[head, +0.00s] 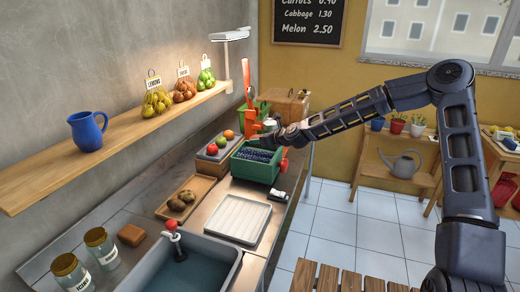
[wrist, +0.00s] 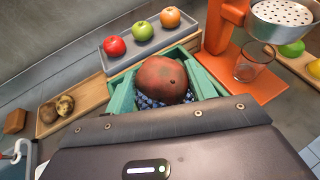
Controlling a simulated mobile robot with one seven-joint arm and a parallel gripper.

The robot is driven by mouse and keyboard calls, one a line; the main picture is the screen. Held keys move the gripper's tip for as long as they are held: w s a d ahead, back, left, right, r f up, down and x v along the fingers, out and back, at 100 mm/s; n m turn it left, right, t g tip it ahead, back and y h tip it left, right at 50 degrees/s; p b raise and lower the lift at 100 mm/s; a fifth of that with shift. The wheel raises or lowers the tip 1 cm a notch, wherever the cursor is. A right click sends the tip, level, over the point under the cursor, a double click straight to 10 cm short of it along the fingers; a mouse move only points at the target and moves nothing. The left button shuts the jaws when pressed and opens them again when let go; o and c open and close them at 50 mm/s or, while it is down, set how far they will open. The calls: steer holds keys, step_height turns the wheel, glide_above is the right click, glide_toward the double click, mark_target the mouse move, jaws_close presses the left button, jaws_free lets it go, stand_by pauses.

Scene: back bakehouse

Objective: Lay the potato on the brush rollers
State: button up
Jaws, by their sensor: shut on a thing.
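The potato (wrist: 163,80), reddish-brown and round, shows in the wrist view just beyond my gripper, over the blue brush rollers (wrist: 150,102). The rollers lie in a green box, seen in the head view (head: 248,169) and wrist view (wrist: 122,97). In the head view the rollers (head: 258,154) show as a dark blue bed, and the potato cannot be made out. I cannot tell whether the potato touches the rollers.
A wooden tray (head: 163,212) with other potatoes (head: 181,200) lies left of the box. A grey tray with apples and an orange (wrist: 104,52) stands behind it. An orange press (wrist: 255,88) with a glass (wrist: 250,65) stands to the right. A white ribbed tray (head: 238,219) lies in front.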

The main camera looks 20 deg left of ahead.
steer(key=shift+f, duration=2.25)
steer(key=shift+f, duration=0.25)
steer(key=shift+s+f, duration=0.15)
steer(key=shift+f, duration=0.25)
steer(key=o, duration=0.9)
steer(key=shift+d+f, duration=0.1)
steer(key=shift+f, duration=0.05)
steer(key=shift+o, duration=0.7)
steer(key=shift+s+f, duration=0.1)
steer(key=shift+r, duration=0.3)
steer(key=shift+d+r, duration=0.2)
steer(key=shift+r, duration=0.05)
steer(key=v, duration=1.1)
steer(key=shift+d+r, duration=0.15)
steer(key=shift+r, duration=0.35)
